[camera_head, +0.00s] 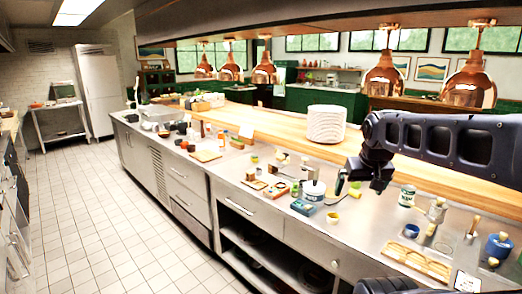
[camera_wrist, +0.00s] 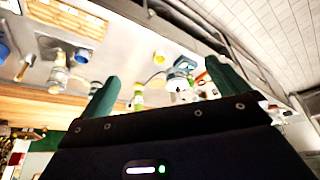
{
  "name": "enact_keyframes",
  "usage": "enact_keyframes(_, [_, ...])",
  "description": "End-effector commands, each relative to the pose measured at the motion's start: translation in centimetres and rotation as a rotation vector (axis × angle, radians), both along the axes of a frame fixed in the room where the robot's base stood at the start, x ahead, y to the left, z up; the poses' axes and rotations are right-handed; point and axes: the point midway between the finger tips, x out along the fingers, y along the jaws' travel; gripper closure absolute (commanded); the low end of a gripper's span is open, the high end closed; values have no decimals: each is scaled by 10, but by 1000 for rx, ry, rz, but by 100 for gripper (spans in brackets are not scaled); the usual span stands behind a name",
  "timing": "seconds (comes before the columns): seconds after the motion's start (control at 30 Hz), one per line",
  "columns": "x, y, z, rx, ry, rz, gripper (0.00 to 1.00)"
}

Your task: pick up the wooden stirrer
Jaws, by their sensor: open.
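I cannot make out the wooden stirrer for certain in either view; several small items on the counter are too small to tell apart. My gripper (camera_head: 348,187) hangs above the steel counter (camera_head: 372,222) in the head view, beside a white tub (camera_head: 314,190). In the wrist view, the two green fingers of my gripper (camera_wrist: 164,86) stand wide apart with nothing held between them. A white tub also shows beyond the fingers in the wrist view (camera_wrist: 181,84).
A plate stack (camera_head: 326,124) sits on the wooden shelf behind. Copper lamps (camera_head: 384,78) hang above. The tiled floor (camera_head: 95,215) is clear.

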Motion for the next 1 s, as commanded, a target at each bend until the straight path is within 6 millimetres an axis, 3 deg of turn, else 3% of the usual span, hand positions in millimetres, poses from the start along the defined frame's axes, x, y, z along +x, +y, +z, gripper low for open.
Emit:
enact_keyframes(0.13, [0, 0, 0, 0, 0, -1, 2])
enact_keyframes(0.4, [0, -6, 0, 5, 0, -1, 55])
enact_keyframes(0.77, [5, -3, 1, 1, 0, -15, 56])
enact_keyframes(0.87, [18, -13, 1, 1, -3, -51, 56])
enact_keyframes(1.0, [48, -40, 1, 2, -11, -136, 56])
